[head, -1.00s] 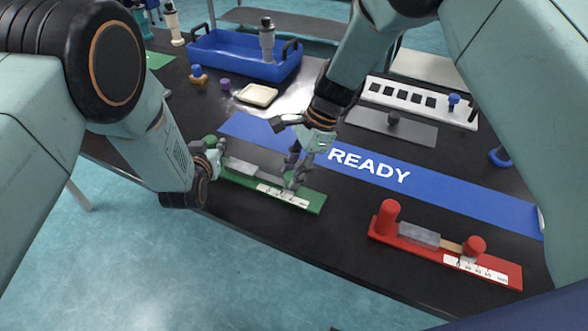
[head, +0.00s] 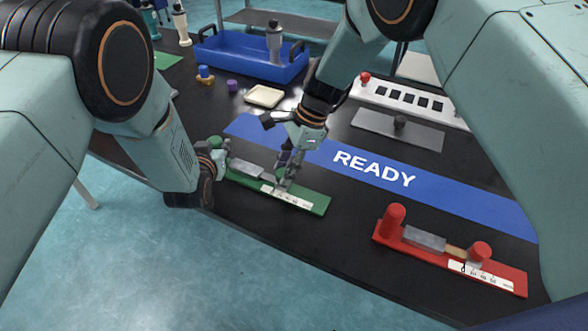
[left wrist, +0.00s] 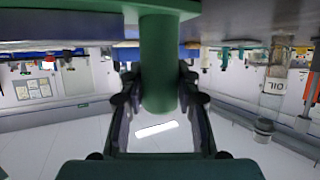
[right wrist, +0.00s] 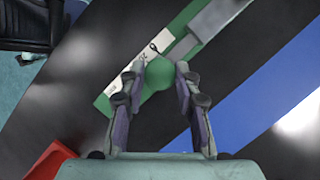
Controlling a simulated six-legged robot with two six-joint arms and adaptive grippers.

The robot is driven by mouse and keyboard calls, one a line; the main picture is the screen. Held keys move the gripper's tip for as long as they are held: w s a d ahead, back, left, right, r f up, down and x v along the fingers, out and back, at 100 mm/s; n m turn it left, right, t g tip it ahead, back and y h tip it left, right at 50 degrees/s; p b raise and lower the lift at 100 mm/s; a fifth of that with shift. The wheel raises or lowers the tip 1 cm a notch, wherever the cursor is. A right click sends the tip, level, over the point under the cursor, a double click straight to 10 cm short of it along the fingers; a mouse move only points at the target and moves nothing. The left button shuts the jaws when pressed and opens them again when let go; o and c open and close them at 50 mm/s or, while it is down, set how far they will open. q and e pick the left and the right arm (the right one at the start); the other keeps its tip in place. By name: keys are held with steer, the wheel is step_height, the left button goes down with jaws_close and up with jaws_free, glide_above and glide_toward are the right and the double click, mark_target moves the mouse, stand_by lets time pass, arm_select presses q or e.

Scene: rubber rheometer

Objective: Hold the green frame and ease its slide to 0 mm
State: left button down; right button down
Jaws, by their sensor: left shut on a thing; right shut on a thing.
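The green frame (head: 318,207) lies on the black table, with a white scale strip (head: 290,195) and a grey block (head: 247,170) on it. My left gripper (head: 214,158) is shut on the green post (head: 215,142) at the frame's left end. The post (left wrist: 158,65) stands between the fingers in the left wrist view. My right gripper (head: 282,185) is shut on the green slide knob, which shows between the fingertips (right wrist: 158,78) in the right wrist view. A thin pointer (right wrist: 153,47) lies by the scale. The exact reading is too small to tell.
A similar red frame (head: 450,268) lies at the right. A blue mat (head: 374,170) marked READY runs behind both frames. A blue tray (head: 235,58), a cream dish (head: 264,96) and a grey plate (head: 398,128) stand further back. The table's front edge is close to the green frame.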

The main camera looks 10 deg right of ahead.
arm_select(q)
steer(key=shift+d, duration=0.3)
arm_select(e)
steer(key=shift+w+a, duration=0.1)
arm_select(q)
steer(key=shift+a, duration=0.1)
arm_select(e)
steer(key=c, duration=1)
jaws_free()
steer(key=shift+o, duration=0.2)
steer(key=v, duration=1.2)
arm_select(q)
steer(key=c, duration=0.9)
jaws_free()
steer(key=shift+a, duration=0.1)
